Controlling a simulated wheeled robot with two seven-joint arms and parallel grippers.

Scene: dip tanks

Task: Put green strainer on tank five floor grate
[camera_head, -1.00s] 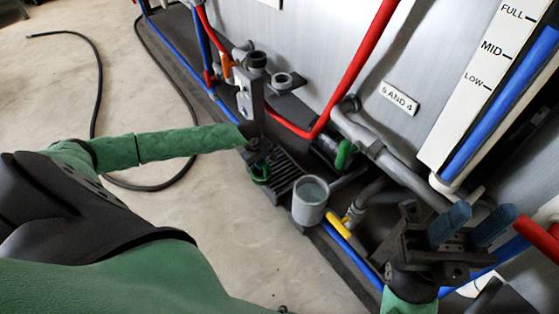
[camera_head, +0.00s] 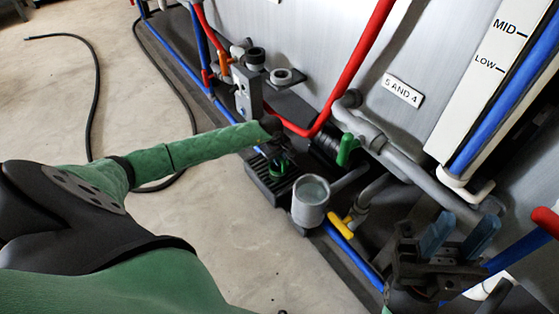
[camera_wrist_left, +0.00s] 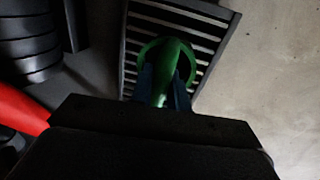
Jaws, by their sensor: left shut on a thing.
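My left gripper (camera_head: 275,150) is shut on the green strainer (camera_head: 283,166), over the dark floor grate (camera_head: 261,184). In the left wrist view, the strainer (camera_wrist_left: 164,66) shows as a green ring with a stem between the two blue fingertips (camera_wrist_left: 165,88). The slatted grate (camera_wrist_left: 218,22) lies behind it. I cannot tell whether the strainer touches the slats. My right gripper (camera_head: 457,240) is at the lower right with its two blue fingers apart and nothing seen between them.
A grey cup-shaped pipe end (camera_head: 310,202) stands right of the grate. A yellow valve handle (camera_head: 340,226), green handle (camera_head: 347,150), red pipe (camera_head: 352,70) and "5 AND 4" sign (camera_head: 402,90) are near. Bare floor (camera_head: 215,225) lies to the left.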

